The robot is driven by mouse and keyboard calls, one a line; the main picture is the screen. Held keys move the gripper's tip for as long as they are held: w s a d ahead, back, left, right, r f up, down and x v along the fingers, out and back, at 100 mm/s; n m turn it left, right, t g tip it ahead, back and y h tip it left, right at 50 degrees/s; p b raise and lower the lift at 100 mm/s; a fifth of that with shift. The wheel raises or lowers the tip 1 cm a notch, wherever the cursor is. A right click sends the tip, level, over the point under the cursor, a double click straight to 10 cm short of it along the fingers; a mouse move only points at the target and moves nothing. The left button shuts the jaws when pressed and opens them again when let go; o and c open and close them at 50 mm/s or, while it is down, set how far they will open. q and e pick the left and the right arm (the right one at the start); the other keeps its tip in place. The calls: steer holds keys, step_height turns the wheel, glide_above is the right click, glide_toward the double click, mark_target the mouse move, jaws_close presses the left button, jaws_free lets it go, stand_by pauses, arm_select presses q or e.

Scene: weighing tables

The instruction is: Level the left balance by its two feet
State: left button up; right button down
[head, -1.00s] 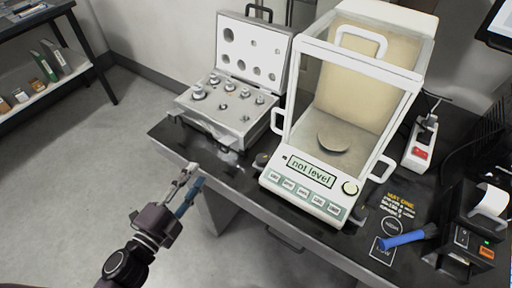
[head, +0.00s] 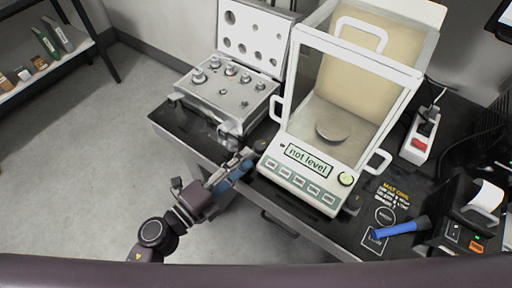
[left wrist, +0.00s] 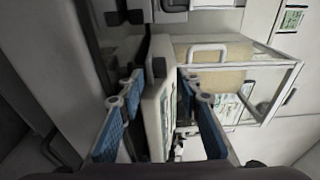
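The balance (head: 268,175) stands on a dark table, its display (head: 308,160) reading "not level". A round green level indicator (head: 346,179) sits on its front right. One dark foot (head: 261,146) shows by its left side and another (head: 352,203) by its front right corner. My left gripper (head: 245,162) is at the table's front edge, close to the left foot; I cannot tell whether it touches it. In the left wrist view my left gripper (left wrist: 157,95) has its blue-padded fingers apart, with the balance's white body (left wrist: 158,120) seen between them. My right gripper is not in view.
An open weight case (head: 225,100) with several metal weights stands left of the balance. A blue-handled tool (head: 400,230) lies on the mat at the right, near a printer (head: 470,222). A power strip (head: 422,135) lies behind. The floor at left is clear.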

mark_target(256, 151)
arm_select(q)
steer(key=x, duration=0.5)
steer(key=shift+p, duration=0.35)
jaws_close()
